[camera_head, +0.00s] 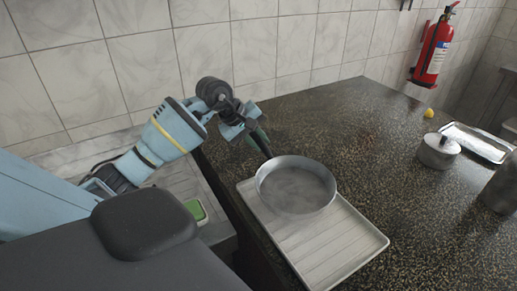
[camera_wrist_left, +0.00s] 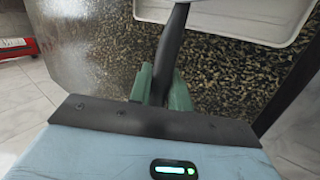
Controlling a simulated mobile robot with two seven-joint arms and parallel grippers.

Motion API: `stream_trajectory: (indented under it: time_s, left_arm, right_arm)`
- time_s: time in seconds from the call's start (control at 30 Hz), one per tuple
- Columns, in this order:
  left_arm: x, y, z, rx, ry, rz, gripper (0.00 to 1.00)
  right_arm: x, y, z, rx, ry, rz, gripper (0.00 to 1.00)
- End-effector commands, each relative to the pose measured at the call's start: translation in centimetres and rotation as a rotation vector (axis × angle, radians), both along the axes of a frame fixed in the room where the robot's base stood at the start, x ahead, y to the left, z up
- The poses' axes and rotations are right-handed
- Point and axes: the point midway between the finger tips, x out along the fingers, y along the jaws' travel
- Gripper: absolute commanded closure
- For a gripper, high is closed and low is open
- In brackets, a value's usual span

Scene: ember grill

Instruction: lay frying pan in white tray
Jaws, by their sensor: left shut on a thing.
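A round metal frying pan (camera_head: 296,187) with a black handle is over the far part of the white tray (camera_head: 331,250), which lies at the counter's edge. My left gripper (camera_head: 255,137) is shut on the pan's handle, to the left of and behind the pan. In the left wrist view the handle (camera_wrist_left: 171,55) runs up from between the green fingers of my left gripper (camera_wrist_left: 163,85), and the white tray (camera_wrist_left: 235,35) shows beyond it. I cannot tell whether the pan's base touches the tray. My right gripper is not in view.
A fire extinguisher (camera_head: 433,50) hangs on the tiled wall. The counter right of the white tray is clear.

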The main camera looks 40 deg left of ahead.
Motion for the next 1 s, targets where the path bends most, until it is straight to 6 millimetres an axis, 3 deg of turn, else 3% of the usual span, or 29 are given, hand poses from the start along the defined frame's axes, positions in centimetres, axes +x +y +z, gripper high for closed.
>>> stream_trajectory:
  time_s: [0.07, 0.33, 0.73, 0.77, 0.8, 0.9, 1.0]
  left_arm:
    - [0.6, 0.2, 0.2, -0.004, -0.004, 0.001, 1.0]
    - [0.5, 0.1, -3.0, -0.005, -0.004, 0.001, 1.0]
    - [0.5, 0.2, -3.7, -0.001, -0.001, 0.001, 1.0]
    - [0.5, 0.2, -3.8, 0.0, 0.001, 0.0, 0.78]
    - [0.5, 0.2, -3.7, 0.0, 0.0, 0.0, 0.73]
    - [0.5, 0.2, -3.7, 0.0, 0.0, 0.0, 0.6]
    - [0.5, 0.2, -3.7, 0.0, 0.0, 0.0, 0.59]
  right_arm:
    - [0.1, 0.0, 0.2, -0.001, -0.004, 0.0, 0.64]
    - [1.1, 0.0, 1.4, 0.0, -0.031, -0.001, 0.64]
    - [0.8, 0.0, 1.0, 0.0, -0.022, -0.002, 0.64]
    - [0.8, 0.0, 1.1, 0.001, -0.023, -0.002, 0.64]
    - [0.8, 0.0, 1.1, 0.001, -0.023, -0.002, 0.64]
    - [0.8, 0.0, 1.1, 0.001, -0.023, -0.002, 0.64]
    - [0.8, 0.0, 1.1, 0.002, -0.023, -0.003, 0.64]
